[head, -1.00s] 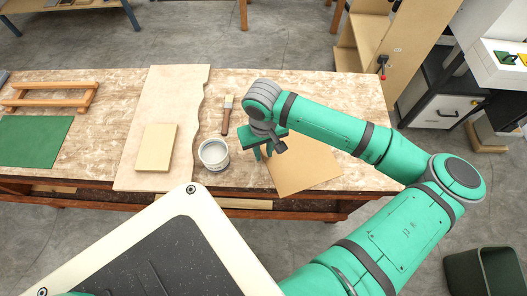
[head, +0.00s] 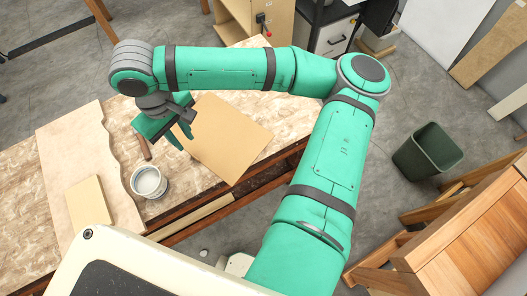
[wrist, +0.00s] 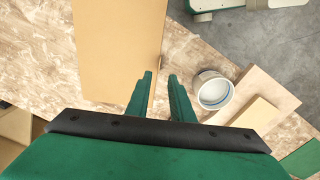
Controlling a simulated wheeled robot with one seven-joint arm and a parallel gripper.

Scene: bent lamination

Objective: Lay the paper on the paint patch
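A flat tan sheet, which looks like the paper (head: 232,136), lies on the worktable near its front edge in the head view. It also shows at upper left in the wrist view (wrist: 115,45). My gripper (head: 176,146) is at the sheet's left edge in the head view. I cannot make out a paint patch in either view.
A white-filled can (head: 149,182) and a brush handle (head: 143,147) are near my gripper. A wavy-edged plywood board (head: 75,140) carries a small pale board (head: 88,203). A dark green bin (head: 428,150) and wooden furniture (head: 470,235) are at right.

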